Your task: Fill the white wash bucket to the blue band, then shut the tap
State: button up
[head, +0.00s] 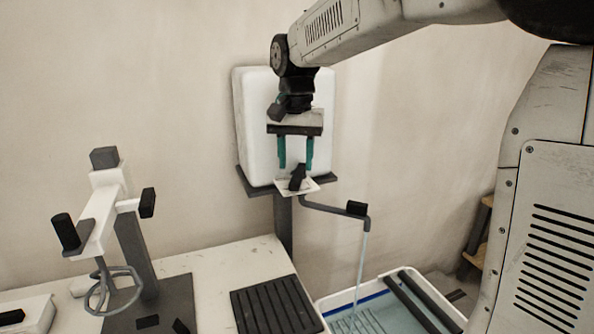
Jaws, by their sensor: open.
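The white wash bucket (405,273) stands at the bottom, cut off by the frame edge. A blue band (352,302) runs along its inner wall. Pale bluish water (387,312) seems to lie inside; its exact level against the band is hard to tell. A thin water stream (362,262) falls from the grey spout (335,212) into the bucket. A black tap handle (297,178) sits on a small white plate below the white tank (253,120). My gripper (296,167) points down with teal fingers apart, just above and around the handle; contact cannot be told.
Dark rollers (417,302) lie across the bucket. A white bench at left holds a ribbed dark mat (275,306) and a mixer-like stand (105,215) with a wire whisk. A wooden shelf (480,235) stands behind right.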

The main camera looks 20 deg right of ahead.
aim_at(297, 177)
jog(key=shift+d+f, duration=0.1)
jog(key=shift+f, duration=1.6)
jog(key=shift+d, duration=0.1)
grip_shut()
